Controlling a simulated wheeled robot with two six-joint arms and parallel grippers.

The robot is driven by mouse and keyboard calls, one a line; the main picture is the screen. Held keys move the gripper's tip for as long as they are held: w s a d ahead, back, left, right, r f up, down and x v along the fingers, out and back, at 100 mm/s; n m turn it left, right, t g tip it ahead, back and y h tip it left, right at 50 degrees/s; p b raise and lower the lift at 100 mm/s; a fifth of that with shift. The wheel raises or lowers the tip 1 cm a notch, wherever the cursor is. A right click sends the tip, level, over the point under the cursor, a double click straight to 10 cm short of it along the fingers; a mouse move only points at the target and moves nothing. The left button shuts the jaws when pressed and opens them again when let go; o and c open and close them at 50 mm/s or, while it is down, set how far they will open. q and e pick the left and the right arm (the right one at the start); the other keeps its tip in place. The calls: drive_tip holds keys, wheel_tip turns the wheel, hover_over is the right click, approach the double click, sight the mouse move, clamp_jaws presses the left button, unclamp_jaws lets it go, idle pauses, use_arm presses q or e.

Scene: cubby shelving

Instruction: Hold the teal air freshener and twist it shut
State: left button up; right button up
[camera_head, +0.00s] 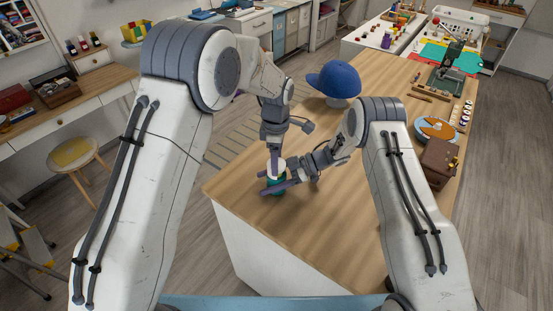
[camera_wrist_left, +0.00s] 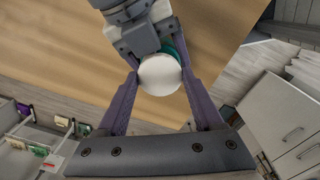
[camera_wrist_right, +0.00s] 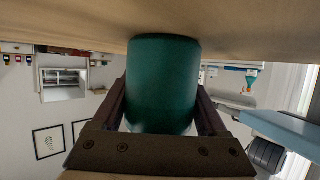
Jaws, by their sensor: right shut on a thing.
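The teal air freshener (camera_head: 277,191) stands upright near the left edge of the wooden table. Its round white top (camera_wrist_left: 160,75) faces the left wrist camera. My right gripper (camera_head: 268,180) comes in from the side, shut on the teal body (camera_wrist_right: 163,85), with a finger along each side. My left gripper (camera_wrist_left: 158,72) points down from above, with its fingers on either side of the white top. Whether they press on it or stand slightly apart is unclear. The fingers hide part of the freshener in the head view.
A blue cap (camera_head: 336,79) on a pale stand is behind the grippers on the wooden table (camera_head: 335,215). A brown box (camera_head: 438,163) and a round blue-rimmed item (camera_head: 436,129) lie along its right side. The table front is clear. A stool (camera_head: 72,153) stands left.

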use_arm(q)
drive_tip(key=c, duration=0.3)
drive_tip(key=shift+m, duration=2.3)
drive_tip(key=shift+c, duration=0.2)
drive_tip(key=o, duration=1.4)
wheel_tip(320, 180, up, 12)
drive_tip(key=shift+s+r, duration=0.1)
